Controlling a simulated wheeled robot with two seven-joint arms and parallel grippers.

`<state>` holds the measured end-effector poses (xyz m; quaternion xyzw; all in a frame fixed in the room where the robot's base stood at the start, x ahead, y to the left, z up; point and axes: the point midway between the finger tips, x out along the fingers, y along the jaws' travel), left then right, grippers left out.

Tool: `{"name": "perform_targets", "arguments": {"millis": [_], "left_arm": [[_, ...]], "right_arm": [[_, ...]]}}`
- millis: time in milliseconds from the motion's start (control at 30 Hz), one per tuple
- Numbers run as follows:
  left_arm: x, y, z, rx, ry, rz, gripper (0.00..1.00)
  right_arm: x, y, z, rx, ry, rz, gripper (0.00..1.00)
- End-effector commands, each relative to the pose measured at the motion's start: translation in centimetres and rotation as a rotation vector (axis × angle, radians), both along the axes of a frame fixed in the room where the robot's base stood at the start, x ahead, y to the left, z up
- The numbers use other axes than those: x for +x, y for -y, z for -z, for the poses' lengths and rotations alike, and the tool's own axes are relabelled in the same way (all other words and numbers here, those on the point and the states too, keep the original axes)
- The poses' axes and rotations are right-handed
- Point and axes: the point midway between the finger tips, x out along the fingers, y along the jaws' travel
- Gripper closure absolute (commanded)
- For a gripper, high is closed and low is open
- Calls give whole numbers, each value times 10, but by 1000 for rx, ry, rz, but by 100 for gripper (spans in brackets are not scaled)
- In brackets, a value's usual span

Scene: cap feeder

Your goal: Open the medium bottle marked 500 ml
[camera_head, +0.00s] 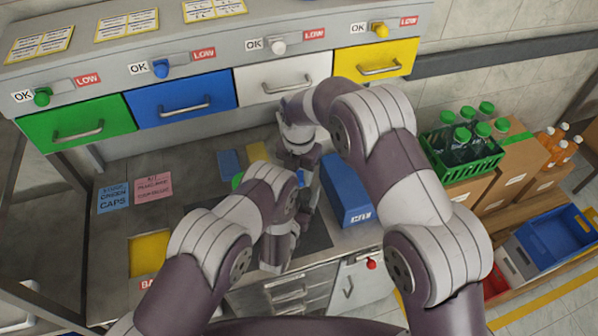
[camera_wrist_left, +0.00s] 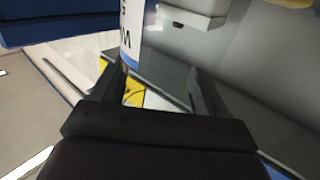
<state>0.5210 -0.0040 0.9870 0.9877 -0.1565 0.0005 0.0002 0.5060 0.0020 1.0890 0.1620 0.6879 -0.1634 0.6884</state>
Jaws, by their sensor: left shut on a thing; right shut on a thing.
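The medium bottle (camera_wrist_left: 132,30) shows in the left wrist view as a white label with a blue band and part of an M. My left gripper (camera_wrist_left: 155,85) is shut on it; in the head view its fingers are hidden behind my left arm. My right gripper (camera_head: 302,172) points down over the dark mat in the middle of the table. It is shut, and a small bit of blue shows at its fingers, seemingly the bottle's cap. The rest of the bottle is hidden by my arms in the head view.
Green, blue, white and yellow drawers (camera_head: 190,103) line the back. A blue box (camera_head: 346,188) stands close right of my right gripper. A yellow tray (camera_head: 150,255) lies at left. A green crate (camera_head: 462,166) of bottles stands farther right.

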Motion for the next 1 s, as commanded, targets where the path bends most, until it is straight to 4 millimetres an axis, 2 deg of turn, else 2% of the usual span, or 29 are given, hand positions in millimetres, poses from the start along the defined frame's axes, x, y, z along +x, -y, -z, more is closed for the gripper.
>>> {"name": "perform_targets", "arguments": {"millis": [500, 867, 1000], "left_arm": [[0, 0, 1, 2, -2, 1, 100], [0, 0, 0, 0, -1, 0, 100], [0, 0, 0, 0, -1, 0, 100]], "right_arm": [[1, -1, -19, 2, 3, 0, 95], [0, 0, -21, 0, 1, 0, 95], [1, -1, -36, 1, 4, 0, 95]]}}
